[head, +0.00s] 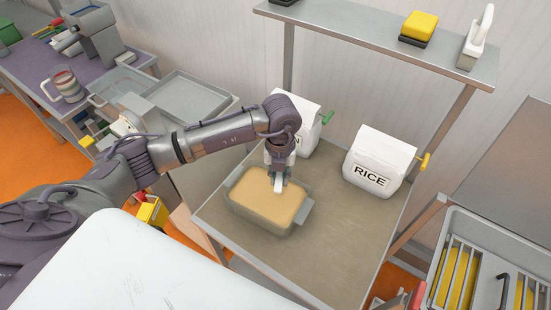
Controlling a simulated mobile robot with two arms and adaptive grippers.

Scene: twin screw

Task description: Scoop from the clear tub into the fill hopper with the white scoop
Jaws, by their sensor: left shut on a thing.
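The clear tub (262,226) stands on the grey table and holds a tan, grainy fill. My left gripper (278,178) reaches down over the tub's back part. It is shut on a small white piece, which looks like the handle of the white scoop (278,185). The rest of the scoop is hidden, and I cannot tell how deep it sits in the fill. My right gripper is out of view. I cannot tell for sure which thing is the fill hopper.
Two white bags stand behind the tub, one marked RICE (375,170). A shelf (400,45) above holds a yellow block (420,26) and a white-handled tool (478,40). A grey barred bin (534,252) is at right. A grey tray (190,98) lies at left. The table's front right is clear.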

